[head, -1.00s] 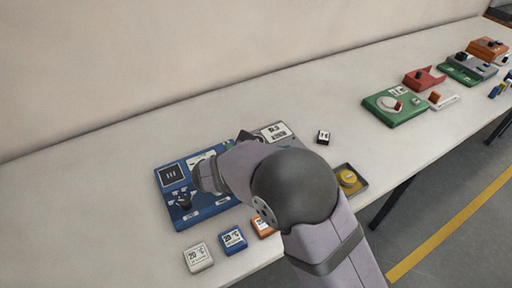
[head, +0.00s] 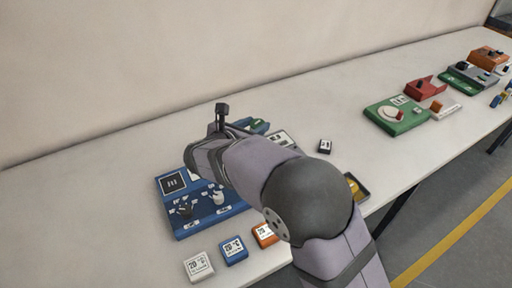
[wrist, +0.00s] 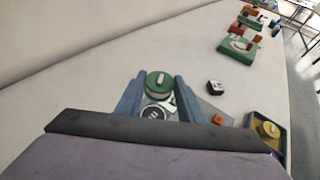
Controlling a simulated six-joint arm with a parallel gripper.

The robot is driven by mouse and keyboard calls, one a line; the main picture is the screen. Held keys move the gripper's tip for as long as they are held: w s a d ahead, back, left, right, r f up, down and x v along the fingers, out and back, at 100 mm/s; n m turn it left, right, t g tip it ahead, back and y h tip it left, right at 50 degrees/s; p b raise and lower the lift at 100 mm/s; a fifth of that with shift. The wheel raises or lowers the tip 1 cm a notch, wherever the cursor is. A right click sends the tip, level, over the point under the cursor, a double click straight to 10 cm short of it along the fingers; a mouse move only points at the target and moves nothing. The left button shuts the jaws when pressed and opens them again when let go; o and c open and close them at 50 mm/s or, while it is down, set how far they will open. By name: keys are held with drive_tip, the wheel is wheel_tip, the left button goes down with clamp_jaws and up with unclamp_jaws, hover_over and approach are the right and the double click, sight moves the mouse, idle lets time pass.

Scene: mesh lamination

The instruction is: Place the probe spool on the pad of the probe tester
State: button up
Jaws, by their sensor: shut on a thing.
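My gripper (wrist: 160,84) is shut on a green round spool (wrist: 159,76) with a pale bar on its top. The spool sits between my two blue fingers, above the table; it shows partly in the head view (head: 258,125). A white ring with a dark centre (wrist: 153,112) shows just below the spool in the wrist view; I cannot tell what it belongs to. A blue panel device (head: 205,222) with a dark screen and knobs lies under my arm, partly hidden. A grey plate with a display (head: 282,139) lies beyond my wrist. I cannot tell which is the probe tester.
White (head: 198,266), blue (head: 233,250) and orange (head: 264,235) blocks line the front edge. A small black-and-white block (head: 325,146) and a tray with a yellow knob (head: 362,186) are to the right. Green (head: 397,116) and red devices stand farther right. The back of the table is clear.

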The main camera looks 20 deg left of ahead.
drive_tip(key=shift+f+p, duration=0.4)
drive_tip(key=shift+f, duration=3.75)
drive_tip(key=shift+f, duration=0.1)
drive_tip(key=o, duration=1.1)
drive_tip(key=shift+c, duration=0.2)
drive_tip(key=shift+r, duration=0.2)
drive_tip(key=shift+s+a, duration=0.1)
drive_tip(key=shift+s, duration=0.2)
drive_tip(key=b+v, duration=0.1)
drive_tip(key=v, duration=1)
drive_tip(key=shift+s+r+b, duration=0.15)
drive_tip(key=shift+b, duration=0.2)
